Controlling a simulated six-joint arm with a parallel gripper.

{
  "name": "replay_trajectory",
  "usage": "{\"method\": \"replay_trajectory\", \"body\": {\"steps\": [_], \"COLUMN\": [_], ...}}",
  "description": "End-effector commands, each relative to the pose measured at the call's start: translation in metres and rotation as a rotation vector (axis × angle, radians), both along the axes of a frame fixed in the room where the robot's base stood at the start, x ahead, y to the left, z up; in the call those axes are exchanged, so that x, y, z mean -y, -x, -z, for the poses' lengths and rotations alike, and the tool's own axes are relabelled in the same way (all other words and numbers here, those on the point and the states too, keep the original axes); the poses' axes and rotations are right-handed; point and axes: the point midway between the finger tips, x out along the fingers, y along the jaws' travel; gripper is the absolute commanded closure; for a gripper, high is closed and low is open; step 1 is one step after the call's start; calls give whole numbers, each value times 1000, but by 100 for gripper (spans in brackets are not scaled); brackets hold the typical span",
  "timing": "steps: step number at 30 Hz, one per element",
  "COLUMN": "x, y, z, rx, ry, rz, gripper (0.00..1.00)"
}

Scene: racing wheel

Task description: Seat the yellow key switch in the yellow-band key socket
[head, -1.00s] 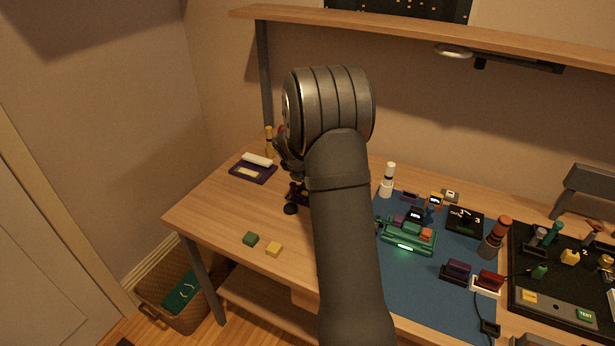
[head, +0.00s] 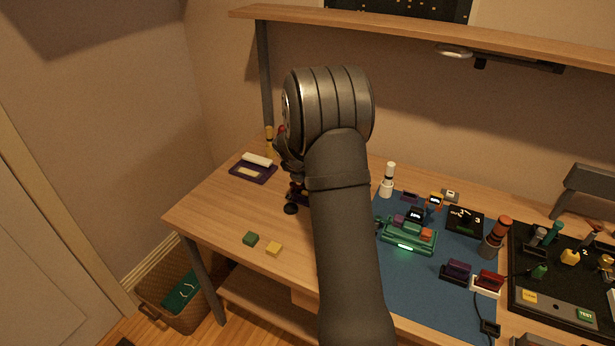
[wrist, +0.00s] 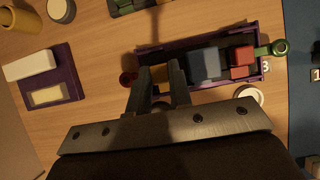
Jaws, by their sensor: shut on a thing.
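My gripper (wrist: 160,92) is shut on a small yellow piece (wrist: 159,76), which looks like the yellow key switch. It is at the left end of a long purple tray (wrist: 205,88); I cannot tell whether the piece still touches the tray floor. A grey-blue block (wrist: 205,63) and red blocks (wrist: 242,62) sit in the tray to the right of the fingers. I cannot make out the yellow-band key socket; a green lit unit (head: 408,238) with coloured blocks stands on the blue mat.
Loose green (head: 250,239) and yellow (head: 274,249) blocks lie near the front edge. A black panel (head: 560,285) is at right. A white-topped post (head: 388,181) stands behind the mat (head: 430,290).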

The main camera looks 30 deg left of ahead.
Motion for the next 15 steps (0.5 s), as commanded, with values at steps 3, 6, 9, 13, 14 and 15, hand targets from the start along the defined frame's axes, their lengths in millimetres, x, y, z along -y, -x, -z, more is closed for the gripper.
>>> {"method": "replay_trajectory", "body": {"steps": [3,6,9,13,14,15], "x": [0,0,0,0,0,0], "y": [0,0,0,0,0,0], "z": [3,6,9,12,13,14], "rx": [0,-1,-1,-1,-1,-1], "ry": [1,1,0,0,0,0], "rz": [0,0,1,1,1,1], "gripper": [100,100,100,100,100,100]}}
